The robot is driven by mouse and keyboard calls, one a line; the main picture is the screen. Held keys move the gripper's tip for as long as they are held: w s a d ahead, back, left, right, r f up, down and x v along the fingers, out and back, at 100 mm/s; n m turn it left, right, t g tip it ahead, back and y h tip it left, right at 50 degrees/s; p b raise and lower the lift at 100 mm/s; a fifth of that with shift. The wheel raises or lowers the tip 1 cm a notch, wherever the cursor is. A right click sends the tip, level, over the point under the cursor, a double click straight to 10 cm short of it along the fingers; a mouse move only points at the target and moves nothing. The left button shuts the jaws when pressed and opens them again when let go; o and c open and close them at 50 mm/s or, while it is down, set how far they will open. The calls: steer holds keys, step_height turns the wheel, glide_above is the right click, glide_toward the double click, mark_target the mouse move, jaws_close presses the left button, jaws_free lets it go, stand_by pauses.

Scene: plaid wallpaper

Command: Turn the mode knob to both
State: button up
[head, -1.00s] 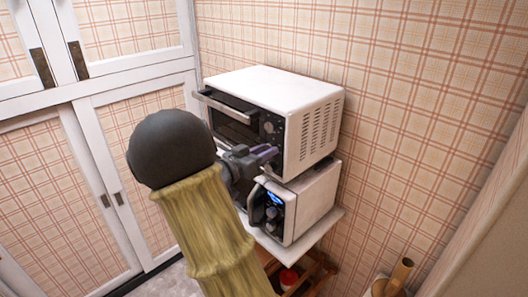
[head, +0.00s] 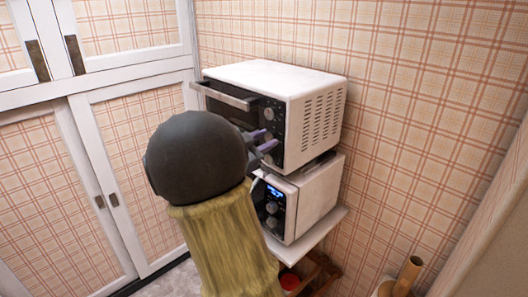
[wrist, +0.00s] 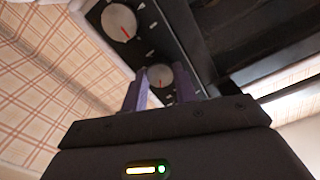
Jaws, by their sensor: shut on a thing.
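A white toaster oven (head: 318,120) with a dark control panel (head: 272,112) stands on top of a microwave. In the wrist view, the panel shows a large silver knob (wrist: 118,22) with a red mark and a smaller silver knob (wrist: 160,72) with a red mark pointing down in the picture. My gripper (wrist: 160,88) has its purple fingers on either side of the smaller knob and is shut on it. In the head view, my gripper (head: 263,141) is at the lower part of the oven's panel, partly hidden by my arm. The knob labels are too small to read.
The white microwave (head: 310,200) with a lit blue display sits right below the oven on a small shelf (head: 330,225). The oven's door handle (head: 228,97) sticks out beside the panel. White-framed cupboards (head: 135,150) stand at left; plaid wall is behind.

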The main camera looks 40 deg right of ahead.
steer(key=m+b, duration=0.2)
steer(key=b, duration=0.1)
steer(key=m+b, duration=0.5)
steer(key=b, duration=0.1)
steer(key=shift+f+b, duration=0.35)
steer(key=m+b, duration=0.4)
steer(key=b, duration=0.1)
steer(key=m+b, duration=0.8)
steer(key=b, duration=0.1)
steer(key=shift+b, duration=0.35)
steer(key=m+b, duration=0.3)
steer(key=shift+m, duration=0.4)
steer(key=m+b, duration=0.3)
steer(key=shift+m, duration=0.3)
steer(key=shift+r+m+b, duration=0.2)
steer(key=shift+m+b, duration=1)
steer(key=shift+m, duration=0.4)
